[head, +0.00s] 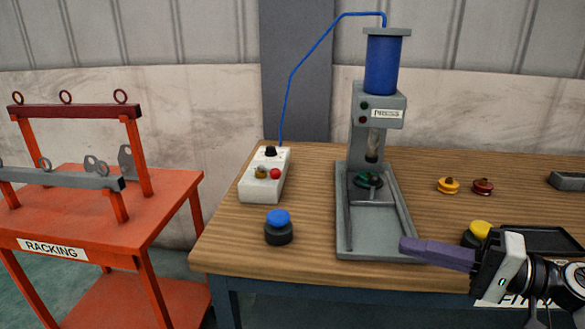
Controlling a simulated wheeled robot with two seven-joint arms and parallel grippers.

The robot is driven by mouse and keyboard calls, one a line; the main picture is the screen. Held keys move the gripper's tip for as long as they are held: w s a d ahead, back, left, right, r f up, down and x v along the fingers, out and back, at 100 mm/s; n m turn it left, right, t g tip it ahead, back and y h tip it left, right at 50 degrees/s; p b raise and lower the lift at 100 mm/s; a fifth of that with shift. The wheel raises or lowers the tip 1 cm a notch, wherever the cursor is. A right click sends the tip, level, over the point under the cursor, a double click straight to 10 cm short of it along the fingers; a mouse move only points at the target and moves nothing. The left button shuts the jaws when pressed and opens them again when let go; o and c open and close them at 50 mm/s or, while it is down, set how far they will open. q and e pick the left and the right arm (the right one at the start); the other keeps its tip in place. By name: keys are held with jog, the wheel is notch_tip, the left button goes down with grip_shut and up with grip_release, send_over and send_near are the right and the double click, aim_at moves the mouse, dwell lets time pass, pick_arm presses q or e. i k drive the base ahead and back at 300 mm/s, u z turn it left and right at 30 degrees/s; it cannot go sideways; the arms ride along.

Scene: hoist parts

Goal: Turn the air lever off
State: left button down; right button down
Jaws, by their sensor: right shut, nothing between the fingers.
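A white control box (265,180) sits on the left part of the wooden bench. It carries a black knob (270,152), a small brass-coloured fitting (261,171) that may be the air lever, and a red button (275,173). The lever's position is too small to tell. A blue air hose (291,75) runs from the box up to the press (383,68). My right gripper (408,246) comes in from the lower right, with purple fingers shut and empty. It is by the front right corner of the press base, well apart from the box. My left gripper is not in view.
A blue-topped button (278,226) stands before the box. A yellow-topped button (480,230) is partly behind my right gripper. Yellow (448,186) and red (482,187) pulleys lie right of the press. An orange racking cart (100,215) stands left of the bench.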

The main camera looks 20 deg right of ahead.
aim_at(275, 174)
jog(key=i, duration=1)
